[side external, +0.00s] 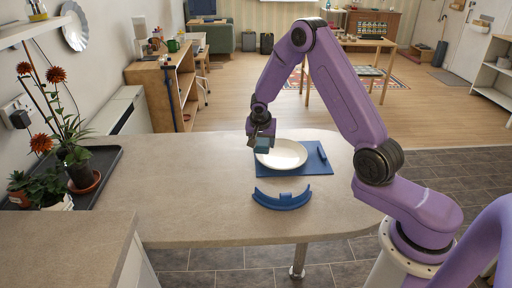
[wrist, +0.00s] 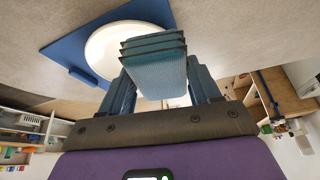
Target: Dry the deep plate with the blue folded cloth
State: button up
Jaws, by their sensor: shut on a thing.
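My gripper (side external: 260,138) is shut on the blue folded cloth (side external: 262,145), at the left edge of the plate. In the wrist view the cloth (wrist: 155,68) shows as a layered blue block between the two fingers (wrist: 158,85). The deep plate (side external: 284,154) is white and lies on a blue mat (side external: 294,172). In the wrist view the plate (wrist: 100,48) is partly hidden behind the cloth. I cannot tell whether the cloth touches the plate.
A curved blue piece (side external: 282,199) lies on the counter in front of the mat. A small blue bar (side external: 322,152) is at the mat's right side. Potted plants (side external: 70,155) stand on a dark tray at the far left. The counter (side external: 190,190) left of the mat is clear.

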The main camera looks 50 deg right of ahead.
jog(key=d+f+m+g, duration=0.25)
jog(key=d+m, duration=0.35)
jog(key=d, duration=0.5)
send_over(283, 156)
jog(key=a, duration=0.2)
jog(key=shift+h, duration=0.4)
jog(key=shift+w+d+f, duration=0.1)
jog(key=shift+f, duration=1.2)
jog(key=shift+d+f, duration=0.1)
jog(key=shift+f, duration=1.2)
jog(key=shift+f, duration=1.7)
